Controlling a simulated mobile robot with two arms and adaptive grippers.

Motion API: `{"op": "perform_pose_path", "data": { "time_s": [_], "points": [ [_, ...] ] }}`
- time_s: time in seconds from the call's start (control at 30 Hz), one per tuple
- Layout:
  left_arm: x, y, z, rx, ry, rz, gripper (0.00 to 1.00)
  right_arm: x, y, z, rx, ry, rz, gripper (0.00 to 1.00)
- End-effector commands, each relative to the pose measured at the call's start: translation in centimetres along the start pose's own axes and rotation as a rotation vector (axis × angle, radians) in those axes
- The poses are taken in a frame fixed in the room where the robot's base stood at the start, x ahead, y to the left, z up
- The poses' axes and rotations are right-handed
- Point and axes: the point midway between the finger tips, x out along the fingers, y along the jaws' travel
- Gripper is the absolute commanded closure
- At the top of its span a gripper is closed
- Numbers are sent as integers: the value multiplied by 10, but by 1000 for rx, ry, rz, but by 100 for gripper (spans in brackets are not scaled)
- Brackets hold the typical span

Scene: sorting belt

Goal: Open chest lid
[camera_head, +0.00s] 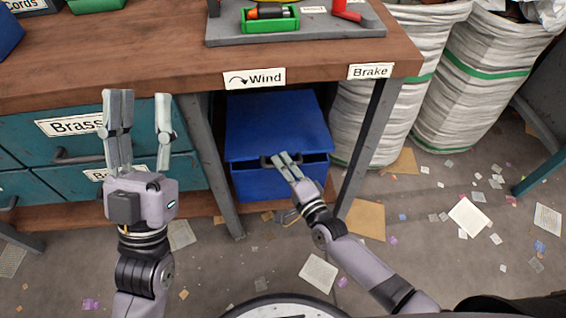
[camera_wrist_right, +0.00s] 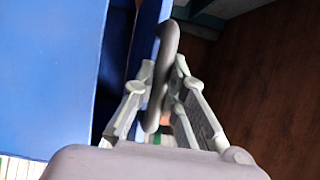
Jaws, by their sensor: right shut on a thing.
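My right gripper (camera_head: 280,159) is at the lid's front edge, shut on the dark handle (camera_head: 266,162). In the right wrist view the grey handle (camera_wrist_right: 162,75) lies between my fingers (camera_wrist_right: 165,88), and the lid (camera_wrist_right: 50,70) is at the left. My left gripper (camera_head: 140,95) is open and empty, in front of the teal drawers.
The workbench top (camera_head: 150,50) overhangs the chest, with Wind (camera_head: 254,78) and Brake (camera_head: 370,71) labels on its edge. A bench leg (camera_head: 367,140) is right of the chest. White sacks (camera_head: 460,100) stand at the right. Paper scraps litter the floor.

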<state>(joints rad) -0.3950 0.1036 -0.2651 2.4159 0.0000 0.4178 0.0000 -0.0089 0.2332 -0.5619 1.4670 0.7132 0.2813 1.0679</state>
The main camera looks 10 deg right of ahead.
Motion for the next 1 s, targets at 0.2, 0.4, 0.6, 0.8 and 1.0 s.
{"op": "perform_pose_path", "data": {
  "time_s": [0.2, 0.4, 0.6, 0.8, 1.0],
  "points": [
    [-6, -8, 59, 17, -349, -14, 60, 2, -15, -1, 8, 1, 24, 100],
    [-33, -16, 105, 28, -645, -30, 60, 5, -24, -2, 19, 1, 48, 100],
    [-72, -23, 136, 34, -919, -47, 60, 7, -34, -4, 30, 2, 71, 100],
    [-116, -30, 154, 39, -1170, -65, 60, 10, -43, -5, 27, 1, 69, 100],
    [-162, -34, 159, 39, -1400, -83, 60, 13, -52, -6, 26, 1, 69, 100]
  ]
}}
